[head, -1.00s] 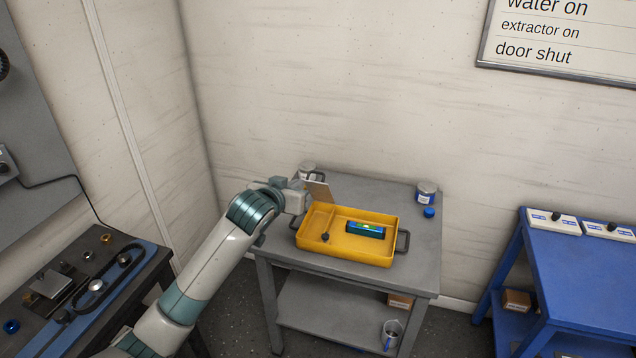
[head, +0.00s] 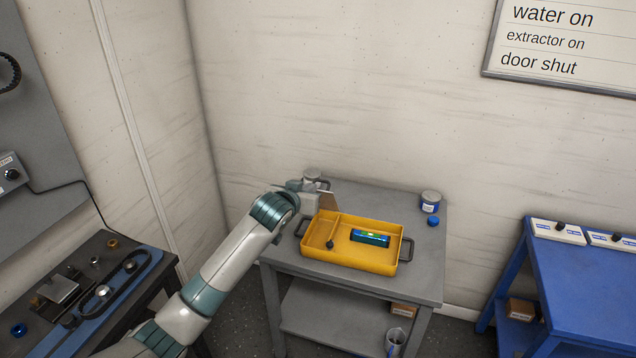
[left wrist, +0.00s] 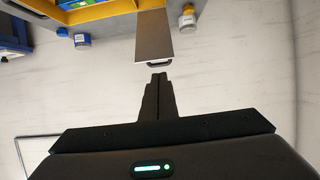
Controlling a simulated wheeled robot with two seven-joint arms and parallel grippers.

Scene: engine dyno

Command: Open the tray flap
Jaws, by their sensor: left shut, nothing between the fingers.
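The yellow tray (head: 372,262) sits on the grey table. Its tan flap (head: 329,200) stands raised at the tray's back left edge. In the left wrist view the flap (left wrist: 153,38) is a flat panel with a dark handle (left wrist: 158,64) at its near end. My left gripper (head: 318,184) is beside the flap's upper end, behind the tray. Its fingers (left wrist: 157,78) are shut and empty, with a small gap between their tips and the handle. A blue-green level (head: 370,238) and a small dark knob (head: 330,244) lie in the tray. My right gripper is not seen.
A jar (head: 430,201) and a blue cap (head: 433,221) stand at the table's back right. Another jar (head: 311,176) stands at the back left, close to my gripper. A blue bench (head: 570,280) is at the right. Walls stand close behind the table.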

